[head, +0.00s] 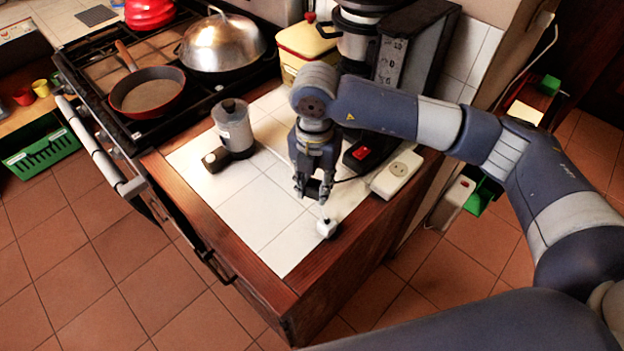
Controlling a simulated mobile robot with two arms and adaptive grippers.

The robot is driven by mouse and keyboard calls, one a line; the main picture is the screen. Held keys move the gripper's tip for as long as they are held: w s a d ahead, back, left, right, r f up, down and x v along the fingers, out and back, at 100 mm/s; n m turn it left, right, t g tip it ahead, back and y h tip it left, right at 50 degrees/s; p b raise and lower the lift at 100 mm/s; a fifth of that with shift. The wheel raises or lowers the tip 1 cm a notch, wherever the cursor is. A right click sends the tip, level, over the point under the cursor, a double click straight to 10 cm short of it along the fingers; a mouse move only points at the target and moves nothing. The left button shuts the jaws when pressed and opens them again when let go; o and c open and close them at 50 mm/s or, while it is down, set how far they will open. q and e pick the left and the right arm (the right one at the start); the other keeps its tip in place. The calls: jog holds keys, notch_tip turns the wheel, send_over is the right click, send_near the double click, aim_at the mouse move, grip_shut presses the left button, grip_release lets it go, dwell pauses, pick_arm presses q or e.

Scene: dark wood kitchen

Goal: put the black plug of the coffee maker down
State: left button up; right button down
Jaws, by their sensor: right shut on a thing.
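My right gripper (313,192) points down over the white-tiled counter and is shut on the small dark plug (315,187), which is partly hidden by the fingers. A dark cord runs from near it toward the black coffee maker (424,62) at the back right of the counter. The coffee maker has a red switch (361,153) on its base. I cannot tell whether the plug touches the tiles. My left gripper is not in view.
A white socket box (398,172) lies right of the gripper. A white plug (326,228) lies near the counter's wooden front edge. A grinder-like canister (234,128) stands left. The tiles at front left are clear. A stove with a red pan (148,92) is further left.

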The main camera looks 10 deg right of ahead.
aim_at(313, 184)
jog(key=w, duration=0.2)
jog(key=shift+w+f, duration=0.1)
jog(key=shift+w, duration=0.2)
notch_tip(313, 184, down, 3)
jog(key=shift+s+r+p, duration=0.1)
jog(key=shift+r+p, duration=0.1)
jog(key=shift+p, duration=0.75)
jog(key=shift+f, duration=0.35)
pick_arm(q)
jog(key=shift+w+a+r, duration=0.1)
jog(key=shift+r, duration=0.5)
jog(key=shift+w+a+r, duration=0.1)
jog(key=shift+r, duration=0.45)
pick_arm(e)
jog(key=shift+f, duration=0.15)
pick_arm(q)
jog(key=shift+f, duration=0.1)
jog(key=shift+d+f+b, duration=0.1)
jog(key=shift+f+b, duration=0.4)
jog(key=shift+b, duration=0.1)
pick_arm(e)
jog(key=shift+f, duration=0.55)
jog(key=shift+f, duration=0.1)
jog(key=c, duration=1.2)
grip_release()
jog(key=shift+c, duration=0.2)
